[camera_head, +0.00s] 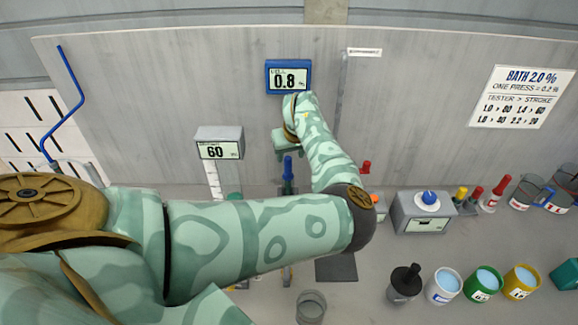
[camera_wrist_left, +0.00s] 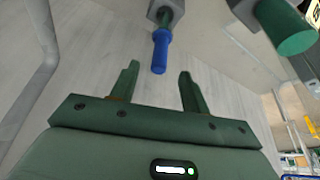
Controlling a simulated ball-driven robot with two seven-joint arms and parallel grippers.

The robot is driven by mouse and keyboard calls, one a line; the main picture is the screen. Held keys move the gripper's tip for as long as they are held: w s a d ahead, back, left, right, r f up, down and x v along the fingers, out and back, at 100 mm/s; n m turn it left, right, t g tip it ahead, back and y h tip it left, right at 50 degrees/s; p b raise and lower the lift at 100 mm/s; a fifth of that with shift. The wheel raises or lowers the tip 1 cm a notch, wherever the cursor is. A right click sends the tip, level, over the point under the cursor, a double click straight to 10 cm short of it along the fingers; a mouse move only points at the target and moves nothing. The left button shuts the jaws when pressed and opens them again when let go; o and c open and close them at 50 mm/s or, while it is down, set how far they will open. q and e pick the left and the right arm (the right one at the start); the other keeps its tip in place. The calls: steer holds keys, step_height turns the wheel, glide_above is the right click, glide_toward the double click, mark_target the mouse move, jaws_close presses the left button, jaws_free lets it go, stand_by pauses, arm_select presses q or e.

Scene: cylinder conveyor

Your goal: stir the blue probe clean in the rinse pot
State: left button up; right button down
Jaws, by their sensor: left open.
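The blue probe (camera_head: 288,175) stands upright in the head view, just below my left gripper (camera_head: 287,143). In the left wrist view the blue handle of the probe (camera_wrist_left: 160,52) lies ahead of and between the two open fingers of my left gripper (camera_wrist_left: 158,80), apart from them. Nothing is held. Several pots stand at the lower right of the head view: a white one (camera_head: 435,296), a green one (camera_head: 472,292) and a yellow one (camera_head: 511,289), all with pale blue liquid. Their labels are too small to tell which is the rinse pot. My right gripper is out of view.
A blue-framed display reading 0.8 (camera_head: 288,77) hangs on the back panel. A grey display reads 60 (camera_head: 219,151). A knob box (camera_head: 420,212), a dark lidded pot (camera_head: 404,288) and a clear beaker (camera_head: 311,307) stand on the table. A green cylinder (camera_wrist_left: 288,28) is near the probe.

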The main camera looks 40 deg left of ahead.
mark_target(289, 161)
arm_select(q)
steer(key=b+x, duration=0.3)
steer(key=shift+d+f, duration=0.15)
steer(key=shift+f, duration=0.05)
steer(key=b+x, duration=0.1)
steer(key=x, duration=0.2)
steer(key=shift+f, duration=0.1)
steer(key=shift+w+a+f, duration=0.15)
steer(key=shift+a+f, duration=0.25)
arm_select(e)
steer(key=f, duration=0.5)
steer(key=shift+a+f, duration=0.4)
arm_select(q)
steer(key=c, duration=1)
jaws_close()
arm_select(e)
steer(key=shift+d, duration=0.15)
